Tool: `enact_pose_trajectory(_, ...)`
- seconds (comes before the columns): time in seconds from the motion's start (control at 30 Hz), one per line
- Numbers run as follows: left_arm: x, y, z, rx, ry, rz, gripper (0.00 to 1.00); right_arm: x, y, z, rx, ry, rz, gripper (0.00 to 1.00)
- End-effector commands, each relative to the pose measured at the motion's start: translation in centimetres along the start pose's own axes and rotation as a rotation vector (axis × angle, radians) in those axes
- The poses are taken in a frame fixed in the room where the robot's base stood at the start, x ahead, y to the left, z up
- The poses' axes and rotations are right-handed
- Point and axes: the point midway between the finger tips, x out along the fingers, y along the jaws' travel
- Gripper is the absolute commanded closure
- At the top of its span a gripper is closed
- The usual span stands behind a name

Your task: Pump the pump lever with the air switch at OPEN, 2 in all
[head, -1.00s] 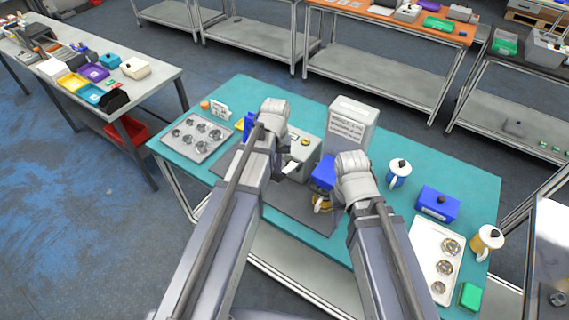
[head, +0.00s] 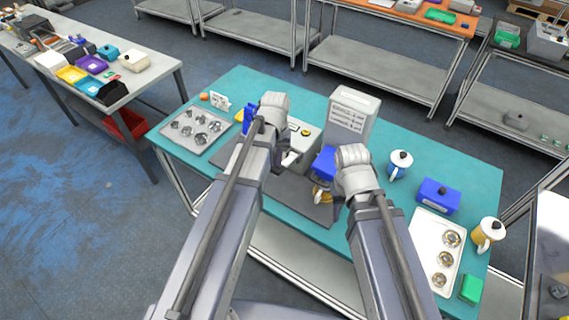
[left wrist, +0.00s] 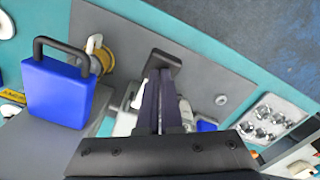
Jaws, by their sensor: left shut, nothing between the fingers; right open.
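A grey box (head: 305,136) with a round yellow-and-black part on top stands mid-table; a white lever-like piece (head: 290,159) juts from its front. I cannot tell which part is the pump lever or the air switch, or the switch's setting. My left gripper (left wrist: 161,78) is shut and empty beside the white pieces (left wrist: 127,120) in the left wrist view; my arm hides its fingers in the head view. My right gripper (head: 342,170) is open beside a blue block (head: 322,160) and a brass round part (head: 322,194); its fingertips are mostly hidden.
A tray of round parts (head: 183,146) lies left, and a white tray (head: 425,252) right. A blue box (head: 438,195) and two lidded jugs, one blue-and-white (head: 399,167) and one yellow-and-white (head: 486,236), stand right.

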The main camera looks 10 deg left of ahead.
Motion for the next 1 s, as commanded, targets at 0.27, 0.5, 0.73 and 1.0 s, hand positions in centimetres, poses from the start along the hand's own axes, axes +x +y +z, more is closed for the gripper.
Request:
enact_pose_trajectory(0.27, 2.6, 0.1, -0.2, 0.0, 0.004, 0.002, 1.0, 2.6, -0.2, -0.2, -0.002, 0.001, 0.001, 0.5)
enact_pose_trajectory(0.5, 4.5, 0.1, -0.3, 0.0, 0.005, 0.002, 1.0, 4.4, -0.4, -0.3, -0.006, 0.0, 0.001, 0.5)
enact_pose_trajectory(0.73, 6.2, 0.1, -0.4, 0.0, 0.007, 0.002, 1.0, 6.2, -0.6, -0.4, -0.01, 0.0, 0.002, 0.5)
enact_pose_trajectory(1.0, 5.7, 0.1, -0.4, 0.0, 0.007, 0.002, 1.0, 5.6, -0.5, -0.3, -0.01, 0.0, 0.002, 0.5)
